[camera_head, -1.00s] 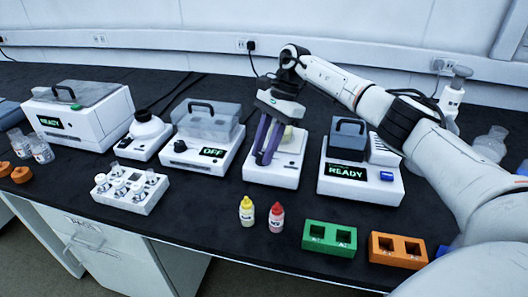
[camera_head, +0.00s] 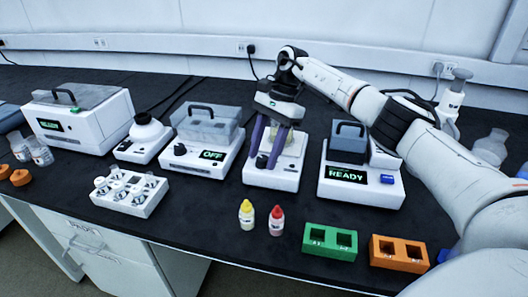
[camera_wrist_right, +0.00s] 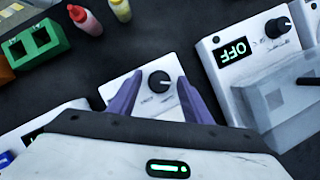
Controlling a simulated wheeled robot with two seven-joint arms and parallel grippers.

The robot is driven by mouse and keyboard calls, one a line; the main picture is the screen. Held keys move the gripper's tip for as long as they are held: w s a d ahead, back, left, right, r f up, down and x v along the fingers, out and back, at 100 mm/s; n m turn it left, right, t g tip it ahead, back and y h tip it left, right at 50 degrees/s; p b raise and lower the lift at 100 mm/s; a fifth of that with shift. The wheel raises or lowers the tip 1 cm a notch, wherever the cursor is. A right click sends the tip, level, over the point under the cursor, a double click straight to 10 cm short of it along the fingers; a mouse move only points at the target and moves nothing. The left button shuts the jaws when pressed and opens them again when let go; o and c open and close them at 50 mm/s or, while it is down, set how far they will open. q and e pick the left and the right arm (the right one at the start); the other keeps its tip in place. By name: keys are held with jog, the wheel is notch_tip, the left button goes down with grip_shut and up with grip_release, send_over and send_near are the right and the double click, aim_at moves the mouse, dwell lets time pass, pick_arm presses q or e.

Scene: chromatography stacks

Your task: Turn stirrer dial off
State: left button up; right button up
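The stirrer (camera_head: 285,177) is a white box at the middle of the bench, with a black round dial (camera_head: 262,161) low on its front. A pale vessel (camera_head: 293,141) stands on it, partly hidden by my fingers. My right gripper (camera_head: 261,159) reaches down over the stirrer with two purple fingers, which are apart. In the right wrist view the dial (camera_wrist_right: 159,80) shows between the fingertips (camera_wrist_right: 159,76), with a gap on each side. Its exact setting is too small to tell. My left gripper is not in view.
Left of the stirrer stands a device reading OFF (camera_head: 205,160) with its own knob; right of it, a device reading READY (camera_head: 355,190). A yellow bottle (camera_head: 247,215), a red bottle (camera_head: 276,220), a green block (camera_head: 330,242) and an orange block (camera_head: 398,254) line the front.

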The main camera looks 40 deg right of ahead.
pick_arm(q)
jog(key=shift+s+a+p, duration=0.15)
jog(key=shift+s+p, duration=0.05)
jog(key=shift+p, duration=0.2)
pick_arm(e)
jog(key=v, duration=1)
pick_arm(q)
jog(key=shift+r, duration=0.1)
pick_arm(e)
jog(key=shift+r, duration=0.1)
